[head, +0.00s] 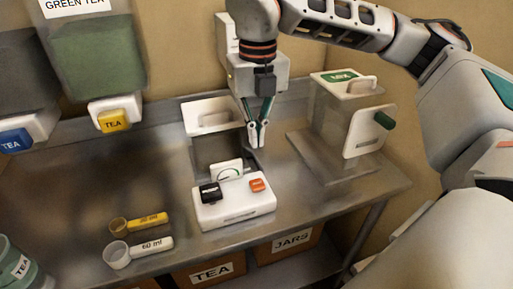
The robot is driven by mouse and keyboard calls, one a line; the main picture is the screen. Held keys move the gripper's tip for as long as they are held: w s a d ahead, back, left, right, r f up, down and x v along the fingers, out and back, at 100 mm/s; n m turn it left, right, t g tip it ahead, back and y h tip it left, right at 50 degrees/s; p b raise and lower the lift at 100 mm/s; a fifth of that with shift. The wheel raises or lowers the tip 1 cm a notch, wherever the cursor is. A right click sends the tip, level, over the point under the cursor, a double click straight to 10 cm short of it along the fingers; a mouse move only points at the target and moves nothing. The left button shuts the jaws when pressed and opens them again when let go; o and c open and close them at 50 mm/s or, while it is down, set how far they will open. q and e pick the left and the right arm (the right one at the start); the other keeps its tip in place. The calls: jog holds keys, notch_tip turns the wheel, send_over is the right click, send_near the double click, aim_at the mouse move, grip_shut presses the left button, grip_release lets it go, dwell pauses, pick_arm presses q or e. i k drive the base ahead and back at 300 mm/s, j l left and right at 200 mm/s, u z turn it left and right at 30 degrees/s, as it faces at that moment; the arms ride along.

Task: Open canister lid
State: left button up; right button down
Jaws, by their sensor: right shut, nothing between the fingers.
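A dark, see-through canister (219,152) stands on the metal counter behind a white device. A white lid (209,115) with a recessed handle lies on its top and looks closed. A second box marked "MIX" (325,115) stands to the right, with a light handle on its white-and-green top and a white panel with a green knob on its front. My right gripper (257,142) points down between the two, just right of the white lid. Its fingers are shut with nothing between them; contact with the lid cannot be told. My left gripper is out of view.
The white device (233,204) has a black and an orange button. Tea dispensers (115,115) hang at the left. Boxes marked TEA (212,272) and JARS (290,243) sit below. The counter's left middle is clear.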

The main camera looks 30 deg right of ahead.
aim_at(211, 107)
jog(key=k+j, duration=0.75)
jog(key=k, duration=0.1)
